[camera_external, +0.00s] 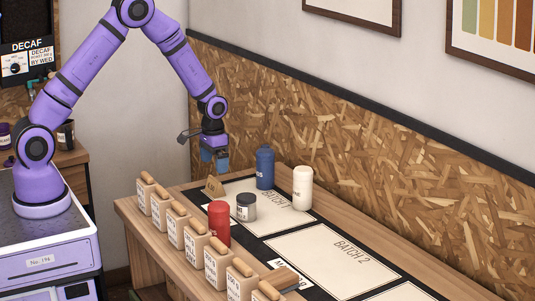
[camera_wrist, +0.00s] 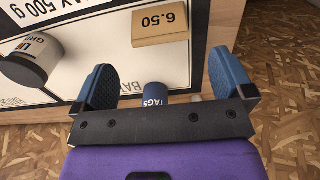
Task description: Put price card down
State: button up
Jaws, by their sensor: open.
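My gripper (camera_external: 214,160) hangs above the card with blue fingers pointing down. In the wrist view my gripper (camera_wrist: 163,78) is open, with nothing between its fingers. The black-bordered mat (camera_external: 258,227) has white panels marked "BATCH 1" and "BATCH 2".
A blue canister (camera_external: 265,168), a white canister (camera_external: 302,188), a dark grey jar (camera_external: 246,207) and a red canister (camera_external: 219,222) stand around the Batch 1 panel. Several wood-topped bags (camera_external: 193,242) line the table's front edge. The Batch 2 panel (camera_external: 337,261) is clear.

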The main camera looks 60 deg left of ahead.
jog(key=shift+r, duration=2.3)
notch_tip(320, 180, up, 12)
jog(key=r+t, duration=0.1)
send_over(214, 179)
jog(key=s, duration=0.5)
jog(key=s+r+t, duration=0.1)
jog(key=s+r, duration=0.8)
jog(key=s+r+t, duration=0.1)
jog(key=s+r, duration=0.3)
jog(key=s, duration=0.7)
jog(key=s+a+r+t, duration=0.1)
jog(key=s+r+t, duration=0.1)
jog(key=s, duration=1)
jog(key=shift+s+a+r, duration=0.15)
jog(key=shift+r, duration=0.7)
